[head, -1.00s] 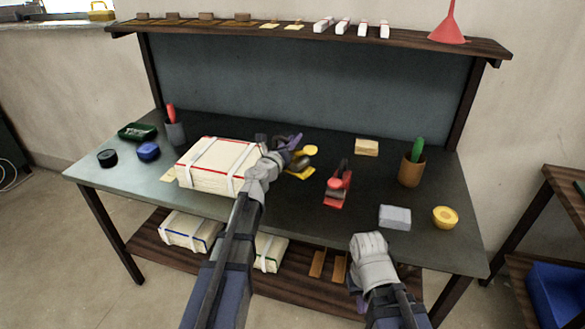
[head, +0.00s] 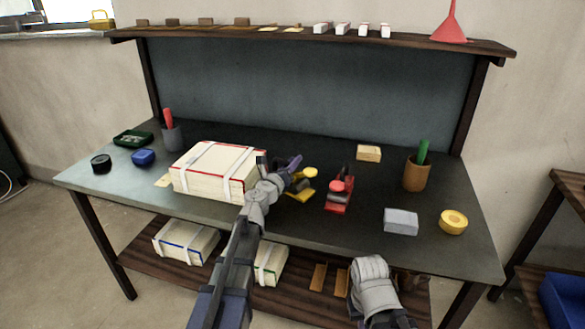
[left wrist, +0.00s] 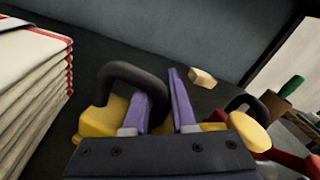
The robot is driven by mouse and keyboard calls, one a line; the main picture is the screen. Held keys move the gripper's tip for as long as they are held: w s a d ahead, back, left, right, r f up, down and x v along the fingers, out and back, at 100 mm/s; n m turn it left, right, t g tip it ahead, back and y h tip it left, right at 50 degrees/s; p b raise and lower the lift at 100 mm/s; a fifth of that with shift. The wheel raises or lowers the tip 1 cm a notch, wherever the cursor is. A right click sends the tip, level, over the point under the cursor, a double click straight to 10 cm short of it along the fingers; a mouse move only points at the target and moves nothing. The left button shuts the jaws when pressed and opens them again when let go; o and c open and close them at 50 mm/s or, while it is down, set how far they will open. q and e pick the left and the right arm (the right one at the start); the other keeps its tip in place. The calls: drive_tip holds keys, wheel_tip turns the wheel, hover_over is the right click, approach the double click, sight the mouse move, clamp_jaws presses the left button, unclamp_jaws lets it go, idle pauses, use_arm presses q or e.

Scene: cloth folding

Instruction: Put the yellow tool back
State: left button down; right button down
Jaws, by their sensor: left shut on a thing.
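The yellow tool (head: 300,194) has a yellow body, a yellow knob and a black looped handle. It is between the red-edged box and the red tool. My left gripper (head: 287,172) is at its handle. In the left wrist view the purple fingers (left wrist: 161,102) are shut at the black handle (left wrist: 133,72), with yellow parts (left wrist: 97,119) showing on either side. I cannot tell whether the tool touches the tabletop. My right wrist is at the bottom of the head view; its fingers are hidden.
The red-edged box (head: 213,168) is close left of the tool, the red tool (head: 338,190) close right. A grey block (head: 401,221), yellow ring (head: 453,222), brown cup (head: 416,175) and wooden block (head: 369,153) stand farther right. The dark tabletop (head: 310,232) is clear in front.

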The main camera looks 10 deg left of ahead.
use_arm(q)
drive_tip(key=c, duration=0.7)
unclamp_jaws()
drive_tip(key=shift+r, duration=0.1)
drive_tip(key=shift+s, duration=0.2)
drive_tip(key=s, duration=0.3)
drive_tip(key=s+a, duration=0.1)
drive_tip(key=s, duration=0.3)
drive_tip(key=s+a, duration=0.1)
drive_tip(key=s, duration=0.3)
drive_tip(key=shift+s, duration=0.25)
